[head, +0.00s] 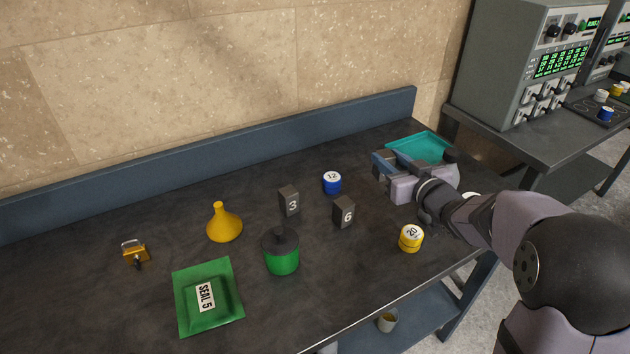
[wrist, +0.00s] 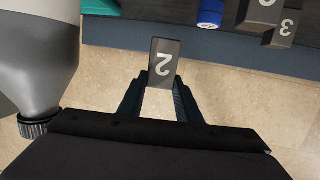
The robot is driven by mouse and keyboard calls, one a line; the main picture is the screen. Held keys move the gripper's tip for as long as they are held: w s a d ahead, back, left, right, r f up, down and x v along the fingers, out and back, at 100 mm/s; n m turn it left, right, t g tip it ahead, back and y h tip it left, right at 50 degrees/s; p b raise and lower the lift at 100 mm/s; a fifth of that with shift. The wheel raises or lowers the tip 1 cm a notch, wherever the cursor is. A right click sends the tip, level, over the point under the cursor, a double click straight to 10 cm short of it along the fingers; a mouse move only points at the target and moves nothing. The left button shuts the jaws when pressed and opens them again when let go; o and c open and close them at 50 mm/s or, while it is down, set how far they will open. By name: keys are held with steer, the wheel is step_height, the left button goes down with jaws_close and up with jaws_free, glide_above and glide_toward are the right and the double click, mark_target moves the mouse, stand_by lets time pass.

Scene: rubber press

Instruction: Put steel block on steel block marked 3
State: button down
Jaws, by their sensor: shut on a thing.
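My gripper (head: 381,166) is shut on a dark steel block marked 2 (wrist: 165,62), which sticks out past the fingertips in the wrist view. In the head view I cannot make the held block out clearly. The gripper is above the right part of the table, beside the teal tray. The steel block marked 3 (head: 289,201) stands upright on the table, left of my gripper and apart from it. It also shows at the upper right of the wrist view (wrist: 284,30). Nothing visible lies on its top.
A steel block marked 6 (head: 344,212) and a blue weight marked 12 (head: 332,182) stand close to block 3. A green canister (head: 282,255), yellow funnel (head: 224,226), green packet (head: 209,299), padlock (head: 135,253) and yellow weight marked 20 (head: 411,238) are around. Teal tray (head: 425,145) is at back right.

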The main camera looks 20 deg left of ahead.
steer(key=s+a+r+n+g+y+p, duration=0.1)
steer(key=s+a+r+p, duration=0.2)
steer(key=a, duration=0.5)
steer(key=s+a+r+n+g+y, duration=0.1)
steer(key=s+a+r+n+y, duration=0.15)
steer(key=s+a, duration=0.4)
steer(key=s+a+r+n+g+p, duration=0.1)
steer(key=s+a+r+g+p, duration=0.15)
steer(key=a, duration=0.75)
steer(key=m+t+h, duration=0.1)
steer(key=m+t, duration=0.1)
steer(key=t, duration=0.1)
glide_above(291, 195)
step_height(291, 195, down, 6)
steer(key=shift+p, duration=0.3)
steer(key=shift+f, duration=0.15)
steer(key=shift+f+p, duration=0.4)
steer(key=shift+f, duration=1.55)
steer(key=shift+f, duration=0.25)
